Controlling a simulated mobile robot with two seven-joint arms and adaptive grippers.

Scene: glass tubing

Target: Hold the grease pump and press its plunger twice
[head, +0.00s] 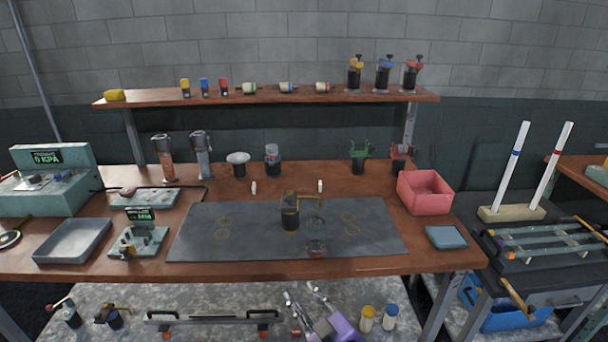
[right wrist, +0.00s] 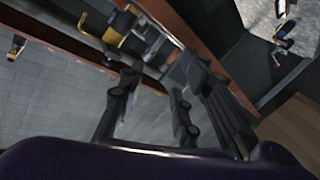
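A dark cylindrical pot with a brass-coloured top and a spout to the right, which looks like the grease pump (head: 289,217), stands upright on the grey mat (head: 200,240). Nothing holds it. My right gripper (head: 303,291) is at the bottom centre of the head view, in front of the table edge and well short of the pot. Its fingers are spread, with nothing between them. In the right wrist view the fingers (right wrist: 160,90) are also apart and empty. My left gripper is not in view.
A red bin (head: 425,191) and blue tray (head: 446,237) stand at the right. Colour-topped dark bottles (head: 383,76) stand on the upper shelf (head: 260,97). The mat's left side is mostly clear.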

